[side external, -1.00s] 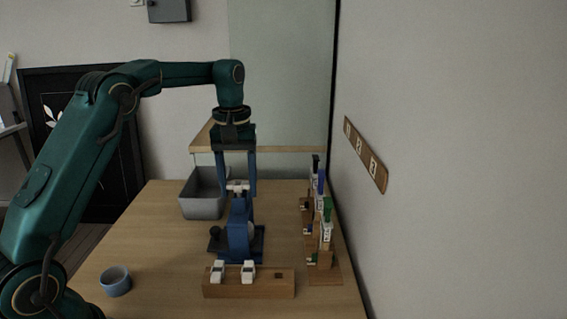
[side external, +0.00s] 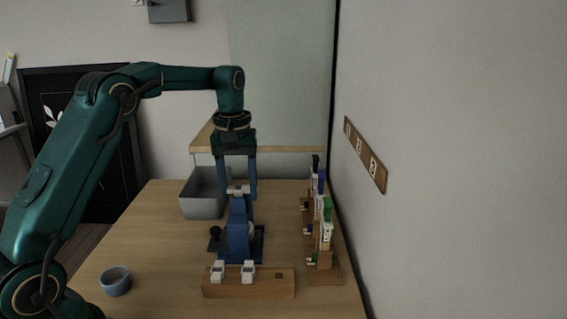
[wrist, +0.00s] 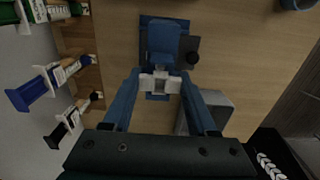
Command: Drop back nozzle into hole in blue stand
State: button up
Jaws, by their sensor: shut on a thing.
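My gripper (side external: 238,195) points down over the blue stand (side external: 239,240), its two long blue fingers shut on a white nozzle (side external: 238,189). The nozzle is at the top of the stand; whether it touches the stand or is in its hole I cannot tell. In the wrist view the nozzle (wrist: 160,83) sits between the fingertips (wrist: 160,88), in front of the stand's blue body (wrist: 165,38). The hole is hidden. Two other white nozzles (side external: 218,271) (side external: 248,271) stand in the wooden block in front, beside an empty square hole.
The wooden block (side external: 265,288) stands in front of the stand. A grey bin (side external: 203,207) is behind at left, a blue-grey cup (side external: 116,282) at front left. A wooden rack (side external: 325,272) with coloured pieces stands at right near the wall.

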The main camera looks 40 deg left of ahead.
jog(key=shift+f, duration=1.5)
dwell(0.5)
jog(key=o, duration=1.4)
jog(key=shift+c, duration=0.2)
jog(key=shift+r, duration=0.1)
jog(key=shift+r, duration=2.4)
jog(key=shift+r, duration=2.5)
